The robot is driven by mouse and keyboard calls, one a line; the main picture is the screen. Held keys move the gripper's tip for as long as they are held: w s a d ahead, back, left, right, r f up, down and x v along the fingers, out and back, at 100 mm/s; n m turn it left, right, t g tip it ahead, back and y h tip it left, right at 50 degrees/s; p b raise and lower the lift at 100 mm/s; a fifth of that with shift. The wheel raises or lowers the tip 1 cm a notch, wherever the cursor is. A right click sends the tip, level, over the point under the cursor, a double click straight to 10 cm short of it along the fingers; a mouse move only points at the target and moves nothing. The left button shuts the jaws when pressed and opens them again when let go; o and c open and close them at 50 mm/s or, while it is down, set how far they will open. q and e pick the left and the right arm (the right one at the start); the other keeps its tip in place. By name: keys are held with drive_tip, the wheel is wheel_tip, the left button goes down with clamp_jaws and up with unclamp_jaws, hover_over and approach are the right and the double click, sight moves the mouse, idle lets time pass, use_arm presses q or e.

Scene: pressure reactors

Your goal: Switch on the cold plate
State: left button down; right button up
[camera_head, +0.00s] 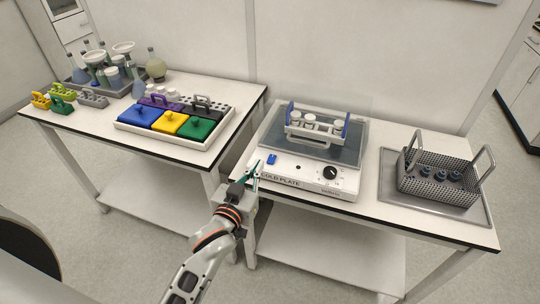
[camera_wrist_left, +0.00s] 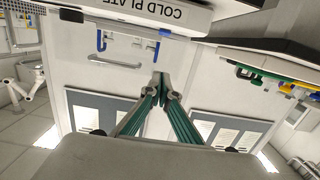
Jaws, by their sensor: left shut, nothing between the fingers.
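The cold plate (camera_head: 300,178) is a white box with a dark glassy top on the right-hand table. Its front panel carries a blue switch (camera_head: 271,159) at the left and a black knob (camera_head: 330,172) at the right. My left gripper (camera_head: 256,166) is shut and empty, at the panel's left front corner, a little left of the blue switch. I cannot tell whether it touches the panel. In the left wrist view, its green fingers (camera_wrist_left: 161,78) meet at the tips, and the cold plate (camera_wrist_left: 185,14) shows upside down at the top edge. My right gripper is not in view.
A rack of vials with blue handles (camera_head: 316,129) stands on the cold plate. A perforated metal basket (camera_head: 433,180) sits in a tray to its right. The left table holds a white tray of coloured blocks (camera_head: 148,135) and glassware. A gap separates the tables.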

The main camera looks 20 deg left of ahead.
use_arm(q)
hover_over(270, 161)
drive_tip(key=shift+s+a+f, duration=0.15)
drive_tip(key=shift+s+f, duration=0.1)
drive_tip(key=shift+f, duration=0.25)
drive_tip(key=f, duration=0.2)
drive_tip(key=shift+w+f, duration=0.2)
drive_tip(key=shift+f, duration=0.85)
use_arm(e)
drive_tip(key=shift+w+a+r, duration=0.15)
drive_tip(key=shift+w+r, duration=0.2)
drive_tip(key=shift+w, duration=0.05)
use_arm(q)
drive_tip(key=shift+w, duration=0.15)
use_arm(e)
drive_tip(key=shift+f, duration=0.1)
